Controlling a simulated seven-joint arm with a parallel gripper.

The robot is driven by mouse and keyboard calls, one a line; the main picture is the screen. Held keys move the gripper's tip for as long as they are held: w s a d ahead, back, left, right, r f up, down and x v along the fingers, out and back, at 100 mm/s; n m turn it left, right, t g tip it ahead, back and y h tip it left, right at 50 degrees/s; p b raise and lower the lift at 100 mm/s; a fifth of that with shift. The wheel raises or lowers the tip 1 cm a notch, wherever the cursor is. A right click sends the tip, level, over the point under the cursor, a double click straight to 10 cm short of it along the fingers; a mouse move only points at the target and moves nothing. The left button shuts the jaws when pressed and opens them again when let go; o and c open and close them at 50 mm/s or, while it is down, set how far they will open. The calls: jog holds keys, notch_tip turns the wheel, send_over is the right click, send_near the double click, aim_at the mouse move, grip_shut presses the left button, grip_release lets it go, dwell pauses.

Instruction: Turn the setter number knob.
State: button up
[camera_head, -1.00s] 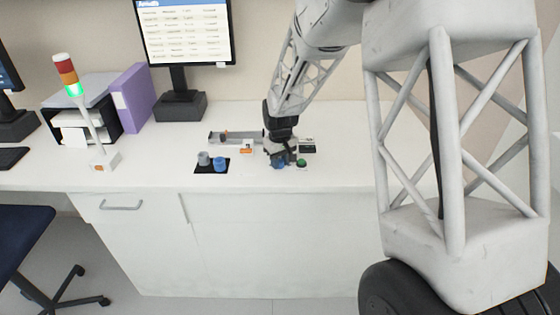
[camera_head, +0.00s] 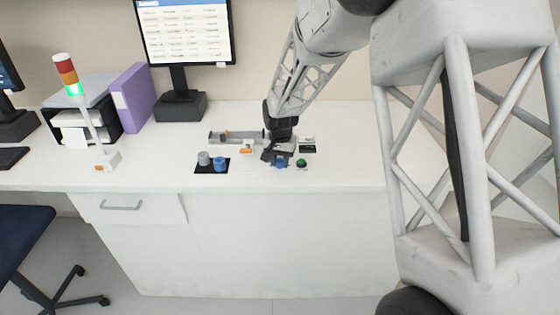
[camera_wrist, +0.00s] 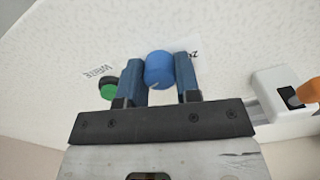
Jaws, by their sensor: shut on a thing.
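The blue round knob (camera_wrist: 159,68) stands on the white table between my gripper's two dark blue fingers. A light pointer line shows on its side. My gripper (camera_wrist: 160,78) is shut on the knob, one finger on each side. In the head view the knob (camera_head: 281,163) shows small, just below my gripper (camera_head: 278,157). A printed label lies partly hidden behind the knob and the right finger. I cannot read the number the knob is set to.
A green button (camera_wrist: 107,92) with a "WRITE" label sits left of the fingers. A white block (camera_wrist: 283,95) with an orange part stands to the right. In the head view, a grey knob (camera_head: 204,158) and another blue cylinder (camera_head: 220,164) stand on a black pad to the left.

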aim_at(280, 160)
dwell(0.3)
jog(key=o, duration=0.9)
jog(key=shift+r, duration=0.15)
notch_tip(280, 160, up, 7)
jog(key=shift+r, duration=0.3)
dwell(0.4)
